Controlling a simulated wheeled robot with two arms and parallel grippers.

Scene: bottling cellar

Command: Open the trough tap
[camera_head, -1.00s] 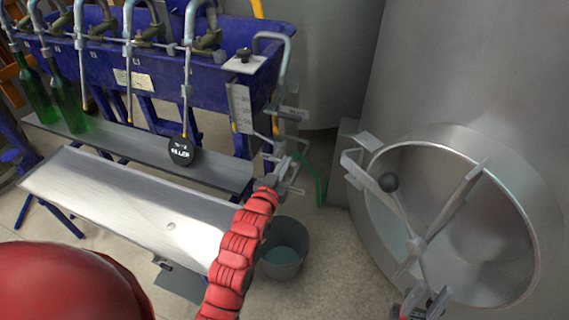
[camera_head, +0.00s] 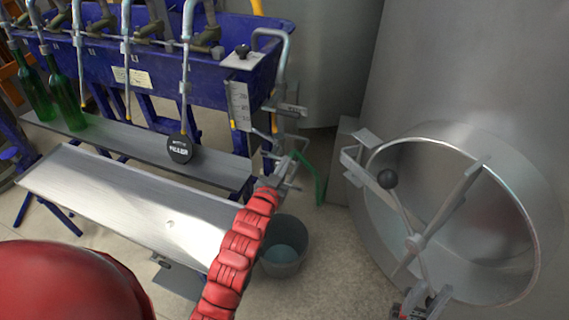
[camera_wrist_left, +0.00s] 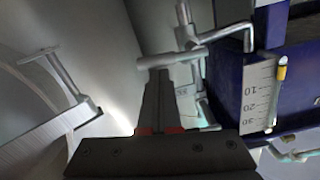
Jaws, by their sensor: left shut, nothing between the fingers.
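The trough tap (camera_head: 290,108) is a grey metal fitting with a small lever, low at the right end of the blue trough (camera_head: 185,75). A pale T-shaped bar, which looks like part of the tap, shows in the left wrist view (camera_wrist_left: 165,62). My left gripper (camera_head: 291,160) is just below the tap. In the left wrist view its fingers (camera_wrist_left: 156,78) are together, with their tips at the bar; I cannot tell whether they touch it. Nothing is between them. My right gripper (camera_head: 424,298) is partly cut off at the bottom edge, near the tank door's handle; its jaws are unclear.
A level scale (camera_head: 240,105) is on the trough's end. A grey bucket (camera_head: 284,250) stands on the floor below. Green bottles (camera_head: 66,95) stand on a shelf at left.

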